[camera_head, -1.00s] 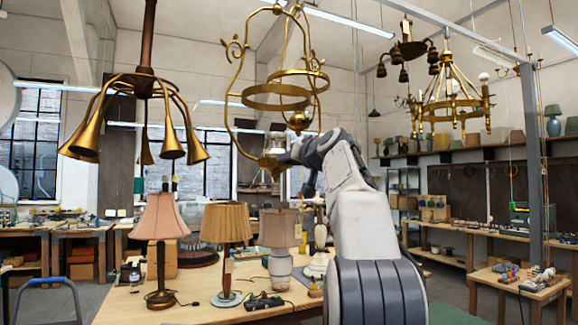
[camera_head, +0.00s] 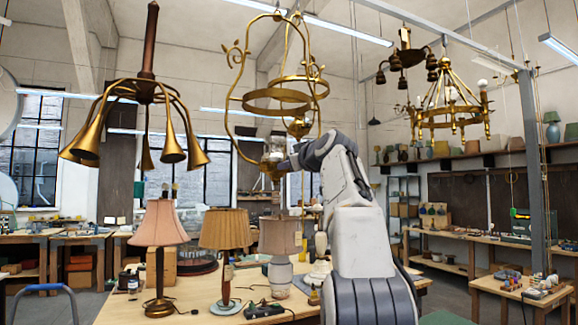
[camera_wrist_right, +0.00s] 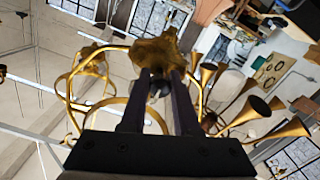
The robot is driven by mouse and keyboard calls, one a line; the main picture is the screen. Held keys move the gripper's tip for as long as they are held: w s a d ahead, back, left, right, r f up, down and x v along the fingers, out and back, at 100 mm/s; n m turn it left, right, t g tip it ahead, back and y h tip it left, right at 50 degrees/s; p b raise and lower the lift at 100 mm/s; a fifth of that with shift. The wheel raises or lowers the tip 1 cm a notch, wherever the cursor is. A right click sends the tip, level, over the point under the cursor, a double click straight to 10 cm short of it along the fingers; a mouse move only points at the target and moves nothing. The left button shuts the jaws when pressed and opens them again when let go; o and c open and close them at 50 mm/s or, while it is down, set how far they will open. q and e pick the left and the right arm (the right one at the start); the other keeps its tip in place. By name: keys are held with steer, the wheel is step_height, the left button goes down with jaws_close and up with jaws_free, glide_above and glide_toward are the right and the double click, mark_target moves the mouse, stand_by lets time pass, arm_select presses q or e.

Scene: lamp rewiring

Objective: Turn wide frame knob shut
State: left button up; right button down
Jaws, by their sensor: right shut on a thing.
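A wide brass hanging frame (camera_head: 276,102), with curved side arms and ring bands, hangs left of my right arm in the head view. The frame's brass knob (camera_wrist_right: 158,54) has a lobed, flared shape in the right wrist view. My right gripper (camera_wrist_right: 158,82) has its two dark fingers shut on the knob. In the head view, this gripper (camera_head: 274,162) is at the bottom of the frame, small and partly hidden by my wrist. My left gripper is not in view.
A brass chandelier with bell-shaped arms (camera_head: 146,90) hangs to the left. Table lamps with pink (camera_head: 159,222) and tan (camera_head: 225,228) shades stand on the wooden bench (camera_head: 190,309) below. More chandeliers (camera_head: 448,105) hang at the right, near a grey post (camera_head: 533,170).

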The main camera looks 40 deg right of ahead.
stand_by(0.4)
steer(key=c, duration=0.6)
jaws_free()
steer(key=shift+c, duration=0.2)
steer(key=b+v, duration=0.5)
steer(key=v, duration=0.5)
steer(key=shift+s, duration=0.2)
